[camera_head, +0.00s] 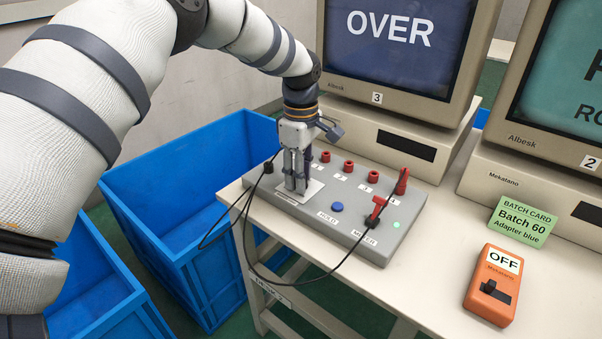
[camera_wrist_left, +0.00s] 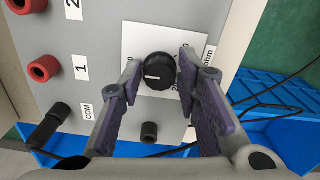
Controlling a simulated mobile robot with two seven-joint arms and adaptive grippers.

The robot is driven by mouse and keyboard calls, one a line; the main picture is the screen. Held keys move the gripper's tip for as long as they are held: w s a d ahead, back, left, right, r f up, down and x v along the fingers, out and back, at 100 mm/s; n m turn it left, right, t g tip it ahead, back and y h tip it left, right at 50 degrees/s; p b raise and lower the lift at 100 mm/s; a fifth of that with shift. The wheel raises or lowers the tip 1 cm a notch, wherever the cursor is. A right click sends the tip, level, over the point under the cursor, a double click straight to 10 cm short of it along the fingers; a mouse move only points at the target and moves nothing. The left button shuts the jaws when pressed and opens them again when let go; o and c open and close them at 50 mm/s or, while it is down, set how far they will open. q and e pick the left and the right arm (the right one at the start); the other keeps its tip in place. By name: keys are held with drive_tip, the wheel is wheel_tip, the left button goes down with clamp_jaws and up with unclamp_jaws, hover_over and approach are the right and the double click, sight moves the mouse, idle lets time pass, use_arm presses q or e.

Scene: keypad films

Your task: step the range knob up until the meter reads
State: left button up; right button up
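The range knob (camera_wrist_left: 158,71) is black and round with a white pointer line, on a white plate (camera_wrist_left: 137,42) of the grey meter box (camera_head: 345,222). Its scale marks are partly hidden by my fingers. My left gripper (camera_head: 294,188) points down over this plate and hides the knob in the head view. In the left wrist view my left gripper (camera_wrist_left: 158,72) has its fingers apart, one on each side of the knob, with narrow gaps showing. The meter screen (camera_head: 390,40), numbered 3, reads OVER. My right gripper is out of view.
Red sockets (camera_head: 348,166), a blue HOLD button (camera_head: 337,207), a red plug (camera_head: 402,182) and black leads (camera_head: 262,270) are close by. Blue bins (camera_head: 180,225) stand left.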

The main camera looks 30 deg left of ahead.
use_arm(q)
clamp_jaws()
